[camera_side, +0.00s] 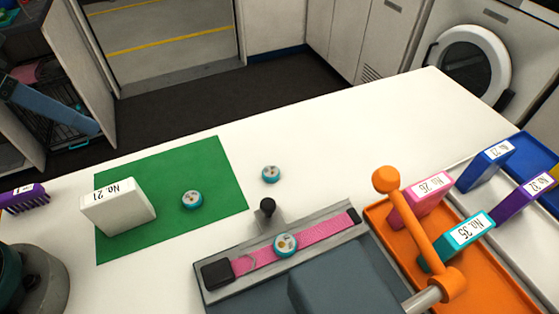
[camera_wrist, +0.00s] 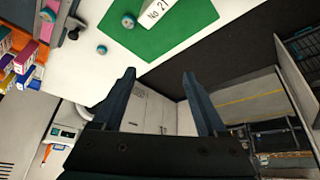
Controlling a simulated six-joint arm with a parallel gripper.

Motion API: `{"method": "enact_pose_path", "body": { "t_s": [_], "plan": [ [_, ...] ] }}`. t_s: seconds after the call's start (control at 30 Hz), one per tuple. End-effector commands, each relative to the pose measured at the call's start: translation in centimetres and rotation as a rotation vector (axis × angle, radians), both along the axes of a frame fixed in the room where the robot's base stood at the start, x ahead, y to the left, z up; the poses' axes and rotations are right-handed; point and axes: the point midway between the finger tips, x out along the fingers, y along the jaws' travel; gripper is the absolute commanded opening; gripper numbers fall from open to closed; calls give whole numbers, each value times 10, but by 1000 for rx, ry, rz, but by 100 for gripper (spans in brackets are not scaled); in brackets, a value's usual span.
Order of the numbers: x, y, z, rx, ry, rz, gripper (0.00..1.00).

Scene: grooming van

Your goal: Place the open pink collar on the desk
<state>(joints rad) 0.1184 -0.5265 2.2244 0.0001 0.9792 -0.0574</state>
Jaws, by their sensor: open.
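The pink collar (camera_side: 317,232) lies open and flat along a grey holder (camera_side: 213,297) in the side view. A black buckle (camera_side: 217,274) is at its left end and a black tip at its right end. A round teal-rimmed disc (camera_side: 285,245) sits on its middle. The white desk (camera_side: 330,140) extends behind it. My gripper (camera_wrist: 159,76) shows in the wrist view with its two dark fingers apart and nothing between them. It is away from the collar. I cannot make out my gripper in the side view.
A green mat (camera_side: 220,170) bears a white No. 21 block (camera_side: 119,207) and a disc (camera_side: 192,199). Another disc (camera_side: 271,174) lies on bare desk. An orange lever (camera_side: 418,230) rises right of the collar, near an orange tray (camera_side: 490,275) with numbered blocks. Clear desk lies behind.

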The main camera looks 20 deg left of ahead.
Motion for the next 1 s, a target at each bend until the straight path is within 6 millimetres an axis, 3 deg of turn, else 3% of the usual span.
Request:
{"method": "enact_pose_path", "body": {
  "t_s": [0.17, 0.3, 0.47, 0.6, 0.77, 1.0],
  "plan": [
    [23, -45, -1, 9, 95, -155, 75],
    [31, -87, -13, 32, 172, -283, 75],
    [27, -140, -40, 80, 263, -438, 75],
    [9, -180, -70, 134, 333, -565, 75],
    [-15, -204, -100, 191, 394, -668, 75],
    [-31, -210, -120, 222, 425, -715, 75]
  ]
}}
